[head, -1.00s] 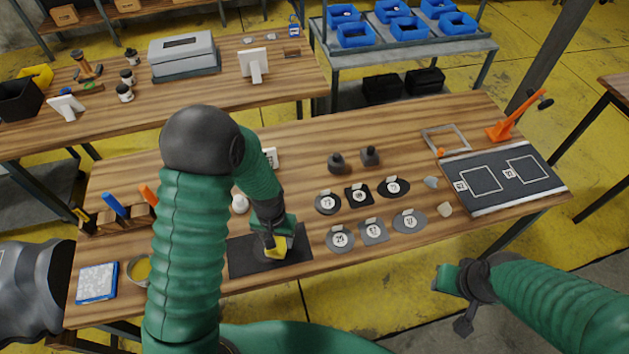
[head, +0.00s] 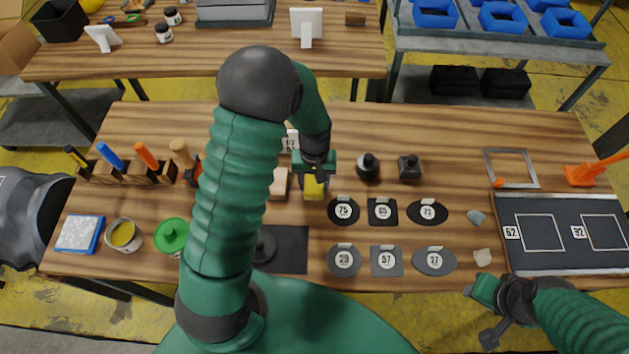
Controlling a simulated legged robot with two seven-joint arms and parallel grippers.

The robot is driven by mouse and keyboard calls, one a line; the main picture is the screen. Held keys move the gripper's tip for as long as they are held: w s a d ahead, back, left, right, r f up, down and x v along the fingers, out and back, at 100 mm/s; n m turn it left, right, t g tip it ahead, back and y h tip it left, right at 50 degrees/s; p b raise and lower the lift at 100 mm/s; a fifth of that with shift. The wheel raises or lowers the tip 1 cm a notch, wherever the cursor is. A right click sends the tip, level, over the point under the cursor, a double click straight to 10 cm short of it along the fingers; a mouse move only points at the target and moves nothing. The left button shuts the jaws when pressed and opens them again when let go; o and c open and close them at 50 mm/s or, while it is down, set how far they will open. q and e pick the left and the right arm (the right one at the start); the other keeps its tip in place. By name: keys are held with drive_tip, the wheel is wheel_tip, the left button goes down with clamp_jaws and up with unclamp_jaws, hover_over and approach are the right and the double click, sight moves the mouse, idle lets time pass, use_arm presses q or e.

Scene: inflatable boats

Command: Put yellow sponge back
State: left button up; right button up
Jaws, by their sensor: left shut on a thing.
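The yellow sponge (head: 314,189) is in the head view at the middle of the near workbench. My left gripper (head: 315,174) is shut on it from above. I cannot tell whether the sponge's underside touches the bench. A tan block (head: 279,184) lies just left of the sponge, partly behind my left arm. My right gripper (head: 487,312) is at the lower right, over the bench's front edge and away from the sponge; its finger opening is unclear.
A black mat (head: 291,250) with a dark round piece (head: 264,246) lies nearer the front edge. Two dark knobbed weights (head: 368,168) (head: 409,169) and several numbered patches (head: 343,211) are to the right. A green-lidded tin (head: 172,235) and a tool rack (head: 130,172) are left.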

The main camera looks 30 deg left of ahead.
use_arm(q)
drive_tip(key=shift+s+d+r, duration=0.1)
drive_tip(key=shift+s+r, duration=0.05)
drive_tip(key=shift+s, duration=0.1)
drive_tip(key=o, duration=1.3)
drive_tip(key=shift+a+f, duration=0.25)
drive_tip(key=shift+a, duration=0.1)
drive_tip(key=shift+w, duration=0.1)
drive_tip(key=shift+r, duration=0.1)
